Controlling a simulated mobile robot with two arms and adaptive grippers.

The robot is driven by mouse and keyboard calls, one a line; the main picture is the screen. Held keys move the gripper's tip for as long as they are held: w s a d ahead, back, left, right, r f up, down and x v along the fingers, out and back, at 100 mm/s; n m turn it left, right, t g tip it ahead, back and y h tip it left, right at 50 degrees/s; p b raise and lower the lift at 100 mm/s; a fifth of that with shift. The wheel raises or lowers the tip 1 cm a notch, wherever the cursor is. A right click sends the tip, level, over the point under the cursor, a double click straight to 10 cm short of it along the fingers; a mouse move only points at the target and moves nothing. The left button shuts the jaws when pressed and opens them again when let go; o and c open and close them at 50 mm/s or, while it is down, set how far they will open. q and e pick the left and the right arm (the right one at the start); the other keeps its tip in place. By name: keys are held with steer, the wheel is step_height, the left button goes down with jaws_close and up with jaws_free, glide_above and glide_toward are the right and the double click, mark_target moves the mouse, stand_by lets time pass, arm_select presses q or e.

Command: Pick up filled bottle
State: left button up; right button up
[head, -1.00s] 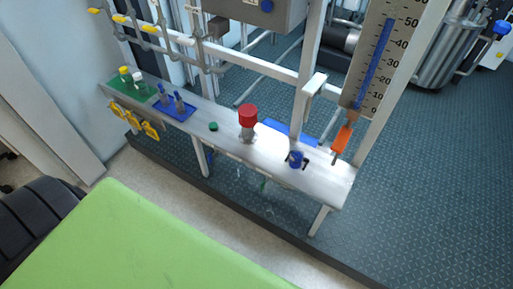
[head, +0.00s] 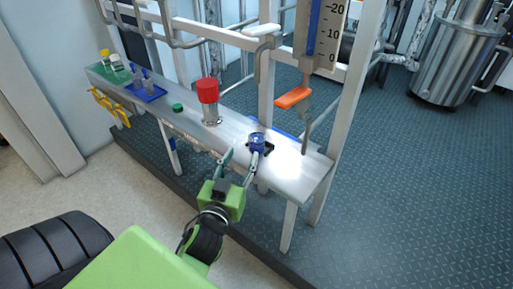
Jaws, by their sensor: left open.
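A small blue-topped item (head: 257,141), perhaps a bottle, stands in a dark holder on the metal bench (head: 296,172). Its contents cannot be made out. My left gripper (head: 241,158) is open and reaches up over the bench's front edge, its fingers spread. One fingertip is beside or in front of the blue-topped item; I cannot tell if they touch. Bottles with yellow and white caps (head: 110,62) stand on a green tray at the bench's far left end. Small bottles (head: 149,86) stand on a blue tray beside it. My right gripper is out of view.
A red-topped fitting (head: 208,97) and a green cap (head: 178,107) are on the bench left of the blue-topped item. Metal posts and an orange handle (head: 293,97) are behind it. Yellow clips (head: 107,105) hang at the front edge. The right end of the bench is clear.

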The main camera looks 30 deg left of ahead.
mark_target(256, 129)
arm_select(q)
steer(key=shift+t, duration=0.3)
steer(key=x, duration=0.7)
steer(key=shift+w+d+r, duration=0.1)
steer(key=shift+w+r, duration=0.25)
steer(key=shift+w, duration=0.05)
steer(key=x, duration=0.5)
steer(key=shift+w+d+f, duration=0.1)
steer(key=shift+d, duration=0.05)
steer(key=shift+w, duration=0.55)
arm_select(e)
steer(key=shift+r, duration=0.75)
arm_select(q)
steer(key=shift+c, duration=1.1)
jaws_close()
